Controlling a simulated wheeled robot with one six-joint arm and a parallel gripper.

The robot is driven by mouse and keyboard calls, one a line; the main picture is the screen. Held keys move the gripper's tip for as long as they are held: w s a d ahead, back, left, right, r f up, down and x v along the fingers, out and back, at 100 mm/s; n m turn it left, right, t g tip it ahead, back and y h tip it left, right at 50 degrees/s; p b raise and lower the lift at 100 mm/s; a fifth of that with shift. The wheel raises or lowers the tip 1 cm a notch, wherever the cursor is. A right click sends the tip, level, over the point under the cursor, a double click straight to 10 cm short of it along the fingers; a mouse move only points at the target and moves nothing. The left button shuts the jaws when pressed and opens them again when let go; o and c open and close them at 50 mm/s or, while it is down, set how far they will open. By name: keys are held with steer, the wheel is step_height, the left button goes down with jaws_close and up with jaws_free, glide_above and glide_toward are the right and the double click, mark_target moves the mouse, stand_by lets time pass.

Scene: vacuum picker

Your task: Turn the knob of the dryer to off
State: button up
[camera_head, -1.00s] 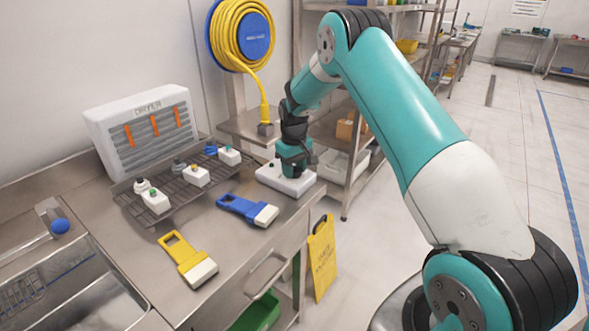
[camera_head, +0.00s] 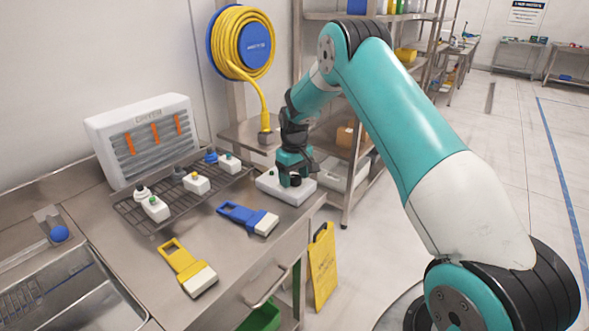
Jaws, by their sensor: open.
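The dryer (camera_head: 148,150) is a white box with grey louvres, several orange strips and lettering on its top edge, standing at the back of the steel counter. A low white box (camera_head: 268,184) sits at the counter's right end. My gripper (camera_head: 294,179) points down over this box, at or very close to its top. A dark round part shows under the gripper; I cannot tell whether it is a knob or the fingertips. The gripper is open. The knob's setting is hidden or too small to read.
A wire rack (camera_head: 129,212) with several small white knobbed or capped units lies before the dryer. A blue scraper-like tool (camera_head: 238,214) and a yellow one (camera_head: 177,255) lie in front. A sink (camera_head: 75,296) is at left. A yellow hose reel (camera_head: 243,44) hangs behind.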

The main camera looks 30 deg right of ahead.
mark_target(294, 176)
step_height(294, 176, up, 17)
steer(key=b, duration=0.2)
steer(key=shift+r, duration=0.2)
stand_by(0.4)
steer(key=s+a+r+n+y, duration=0.1)
steer(key=s+a+r+n, duration=0.1)
steer(key=s+a, duration=0.75)
steer(key=s+a+r+n+y, duration=0.1)
steer(key=s+a+r+n, duration=0.15)
steer(key=s+a, duration=0.65)
steer(key=s+a+f+y, duration=0.1)
steer(key=s+a, duration=0.3)
steer(key=s, duration=0.5)
steer(key=s+a+f+n+y, duration=0.1)
steer(key=s+a, duration=0.3)
steer(key=s, duration=0.5)
steer(key=shift+f, duration=0.15)
